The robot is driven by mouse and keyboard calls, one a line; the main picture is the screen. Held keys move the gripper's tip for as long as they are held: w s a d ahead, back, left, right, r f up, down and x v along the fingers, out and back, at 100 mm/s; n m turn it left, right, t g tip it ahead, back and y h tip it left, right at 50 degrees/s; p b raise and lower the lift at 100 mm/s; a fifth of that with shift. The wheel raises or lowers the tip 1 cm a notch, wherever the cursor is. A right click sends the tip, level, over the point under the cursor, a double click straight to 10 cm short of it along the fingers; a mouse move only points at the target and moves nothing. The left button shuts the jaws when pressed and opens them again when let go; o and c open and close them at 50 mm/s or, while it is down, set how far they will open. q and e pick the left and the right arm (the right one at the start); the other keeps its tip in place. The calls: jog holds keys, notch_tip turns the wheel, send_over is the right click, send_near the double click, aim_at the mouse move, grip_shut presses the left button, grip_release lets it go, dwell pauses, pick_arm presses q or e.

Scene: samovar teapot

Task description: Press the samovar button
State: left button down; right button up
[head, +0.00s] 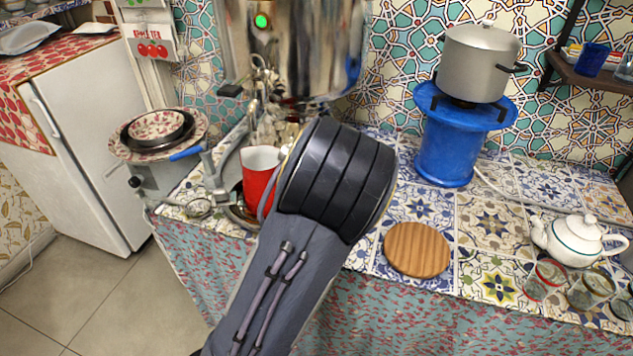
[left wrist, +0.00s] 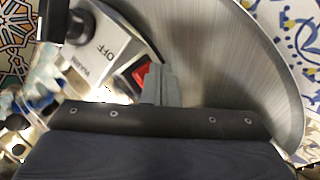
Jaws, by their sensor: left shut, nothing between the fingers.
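The shiny metal samovar (head: 305,45) stands at the top middle of the head view, with a lit green light (head: 261,21) on it. My left arm covers part of the area below it and hides the left gripper there. In the left wrist view, a panel (left wrist: 108,52) on the metal body carries a dark knob, OFF lettering and a red button (left wrist: 141,74). My left gripper (left wrist: 158,72) is shut and empty. Its fingertips overlap the right side of the red button; I cannot tell whether they touch it. My right gripper is not in view.
A red and white cup (head: 260,172) stands just left of my left arm. A round wooden board (head: 417,249), a white teapot (head: 572,238) and several glasses sit on the tiled counter to the right. A grey pot (head: 480,62) stands on a blue stove (head: 446,145).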

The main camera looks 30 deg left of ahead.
pick_arm(q)
jog(key=shift+w+a, duration=0.15)
jog(key=shift+a, duration=0.1)
dwell(0.4)
jog(key=shift+d, duration=0.1)
jog(key=shift+s+d, duration=0.35)
jog(key=shift+s, duration=0.05)
jog(key=shift+s+d+r+p, duration=0.1)
jog(key=shift+s+d+p, duration=1)
jog(key=shift+s+d, duration=1)
jog(key=shift+d, duration=0.1)
